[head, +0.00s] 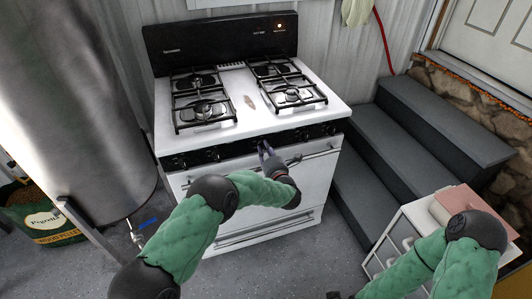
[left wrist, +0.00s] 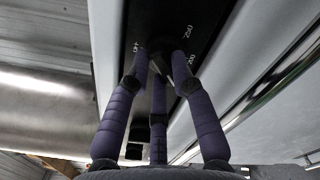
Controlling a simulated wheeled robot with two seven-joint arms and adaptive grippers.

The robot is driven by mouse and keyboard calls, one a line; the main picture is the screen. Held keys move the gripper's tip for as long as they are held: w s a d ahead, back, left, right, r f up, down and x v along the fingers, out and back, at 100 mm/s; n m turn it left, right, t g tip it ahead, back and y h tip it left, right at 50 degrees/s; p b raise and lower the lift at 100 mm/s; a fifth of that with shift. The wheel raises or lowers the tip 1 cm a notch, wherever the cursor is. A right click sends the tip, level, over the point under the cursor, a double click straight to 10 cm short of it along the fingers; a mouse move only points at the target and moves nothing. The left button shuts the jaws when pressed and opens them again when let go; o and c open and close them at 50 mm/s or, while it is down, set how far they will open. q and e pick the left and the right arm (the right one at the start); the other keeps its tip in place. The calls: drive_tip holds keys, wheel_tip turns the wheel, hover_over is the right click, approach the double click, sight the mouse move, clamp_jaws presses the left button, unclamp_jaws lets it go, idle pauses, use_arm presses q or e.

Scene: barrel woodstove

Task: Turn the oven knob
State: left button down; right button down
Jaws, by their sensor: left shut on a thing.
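The white stove (head: 258,98) with a black front control panel (head: 205,156) stands ahead in the head view. My left gripper (head: 265,148) reaches to the middle of this panel. In the left wrist view its purple fingers (left wrist: 160,68) are closed around the dark oven knob (left wrist: 163,60), which they mostly hide. Printed marks "OFF", "250" and "200" show around the knob on the panel. The knob's exact turn angle is hidden. My right arm shows at the lower right of the head view, but its gripper is out of view.
The oven door handle (head: 310,155) runs just below the panel. Grey steps (head: 425,125) stand right of the stove, and a white drawer unit (head: 400,235) is at the lower right. A large metal tank (head: 80,110) stands at the left.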

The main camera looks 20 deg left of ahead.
use_arm(q)
drive_tip(key=n, duration=0.4)
drive_tip(key=shift+s+a+f+n, duration=0.1)
drive_tip(key=shift+f+n, duration=0.05)
drive_tip(key=shift+n, duration=0.15)
drive_tip(key=n, duration=0.4)
drive_tip(key=shift+f+n, duration=0.1)
drive_tip(key=shift+n, duration=0.2)
drive_tip(key=c, duration=1.1)
unclamp_jaws()
drive_tip(key=shift+o, duration=0.2)
drive_tip(key=v, duration=1.2)
